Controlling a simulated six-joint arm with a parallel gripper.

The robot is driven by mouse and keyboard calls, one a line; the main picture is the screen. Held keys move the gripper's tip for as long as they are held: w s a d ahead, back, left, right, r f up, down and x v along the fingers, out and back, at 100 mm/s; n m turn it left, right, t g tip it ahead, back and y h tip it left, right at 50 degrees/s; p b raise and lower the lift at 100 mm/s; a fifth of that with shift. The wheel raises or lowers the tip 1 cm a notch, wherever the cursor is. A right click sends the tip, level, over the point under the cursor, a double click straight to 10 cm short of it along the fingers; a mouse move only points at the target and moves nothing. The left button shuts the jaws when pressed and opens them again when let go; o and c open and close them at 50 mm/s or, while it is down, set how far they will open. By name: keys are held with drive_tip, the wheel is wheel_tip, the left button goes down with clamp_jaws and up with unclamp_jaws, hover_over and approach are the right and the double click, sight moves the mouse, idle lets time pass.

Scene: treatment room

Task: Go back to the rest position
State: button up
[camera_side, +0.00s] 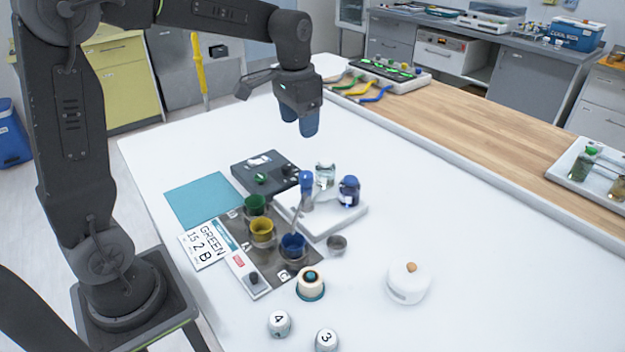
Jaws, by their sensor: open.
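My gripper (310,122) hangs above the white table (440,190), pointing down, with blue fingertips. It is open and nothing shows between its fingers. It is in the air behind and above the small white tray (340,222), apart from everything on the table. On that tray stand a blue-capped bottle (349,191), a clear glass vessel (325,175) and a blue-topped item (306,185).
A panel holds green (255,206), yellow (262,231) and blue (293,247) cups. A dark device (265,172), teal mat (203,200), label card (204,246), white lidded pot (408,284) and numbered jars (279,324) lie around.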

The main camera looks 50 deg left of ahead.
drive_tip(key=s+d+t, duration=0.2)
drive_tip(key=s+d, duration=0.2)
drive_tip(key=s, duration=0.6)
drive_tip(key=s+d+t, duration=0.2)
drive_tip(key=s+d, duration=0.2)
drive_tip(key=s, duration=0.5)
drive_tip(key=shift+s+r+n+t, duration=0.35)
drive_tip(key=shift+n+t, duration=0.05)
